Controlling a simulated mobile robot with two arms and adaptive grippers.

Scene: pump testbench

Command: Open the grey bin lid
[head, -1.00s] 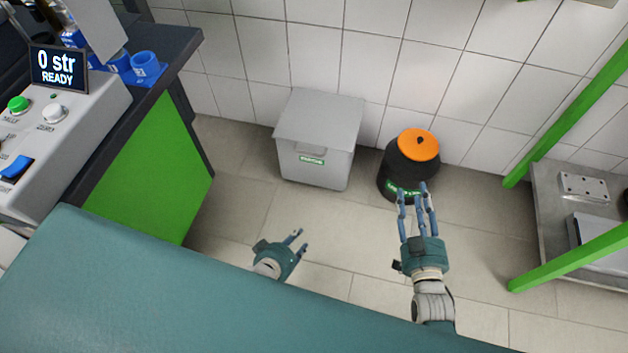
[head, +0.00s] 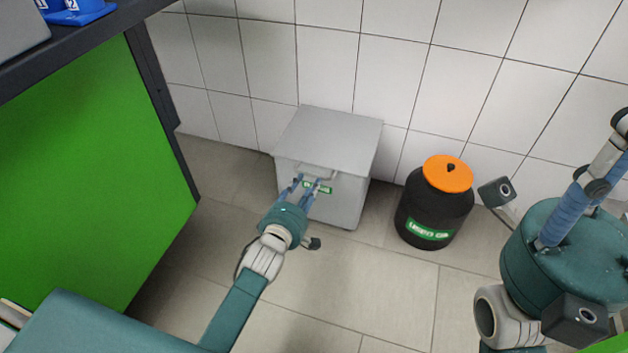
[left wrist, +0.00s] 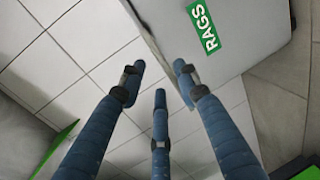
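The grey bin (head: 350,202) stands on the floor against the tiled wall, its flat grey lid (head: 328,136) closed on top. A handle (head: 318,174) sits at the lid's front edge, above a green label. My left gripper (head: 305,184) is in front of the bin's front face, just below the handle; I cannot tell whether it touches. In the left wrist view its three fingers (left wrist: 160,82) are spread with nothing between them. The bin's front with its green RAGS label (left wrist: 203,27) shows beyond them. My right gripper (head: 580,215) is large at the right edge, partly cut off.
A black drum (head: 420,207) with an orange lid (head: 448,173) stands right of the bin. A green-sided bench (head: 95,170) with a dark top is at the left. Open floor (head: 360,280) lies in front of the bin.

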